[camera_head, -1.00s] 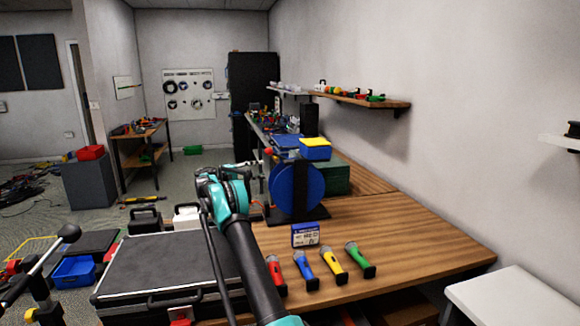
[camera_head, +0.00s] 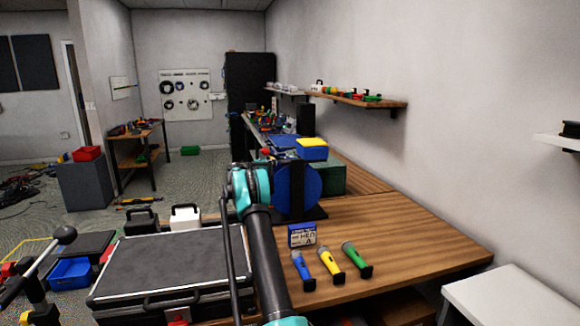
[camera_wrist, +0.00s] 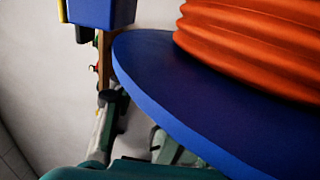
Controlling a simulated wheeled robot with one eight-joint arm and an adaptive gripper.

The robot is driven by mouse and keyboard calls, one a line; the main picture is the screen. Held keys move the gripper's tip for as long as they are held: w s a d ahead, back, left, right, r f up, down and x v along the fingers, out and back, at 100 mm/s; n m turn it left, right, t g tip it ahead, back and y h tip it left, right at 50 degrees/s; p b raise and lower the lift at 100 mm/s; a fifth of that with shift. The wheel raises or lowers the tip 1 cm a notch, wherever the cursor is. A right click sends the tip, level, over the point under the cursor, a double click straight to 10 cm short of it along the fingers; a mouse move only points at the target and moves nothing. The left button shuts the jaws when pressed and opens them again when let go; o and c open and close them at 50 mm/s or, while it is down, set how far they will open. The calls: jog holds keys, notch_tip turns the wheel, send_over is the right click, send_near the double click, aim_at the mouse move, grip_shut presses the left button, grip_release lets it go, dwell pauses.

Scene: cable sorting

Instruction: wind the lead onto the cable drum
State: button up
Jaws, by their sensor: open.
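The cable drum (camera_head: 299,190) stands upright on the wooden bench, its blue disc facing me, with a dark post in front of it. My arm covers its left part in the head view. In the wrist view the drum's blue flange (camera_wrist: 150,75) fills the middle, close to the camera. The orange lead (camera_wrist: 250,45) lies in several ridged turns against the flange; its free end is not seen. My gripper's fingers show in neither view; in the head view they are hidden beyond my teal wrist joint, near the drum's left side.
A small blue-and-white labelled box (camera_head: 302,236) stands in front of the drum. Blue (camera_head: 303,270), yellow (camera_head: 330,264) and green (camera_head: 356,259) handled tools lie on the bench. A black case (camera_head: 170,262) is to the left. The bench's right part is clear.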

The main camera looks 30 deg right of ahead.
jog(key=shift+s+d, duration=0.15)
jog(key=shift+d, duration=0.5)
grip_shut()
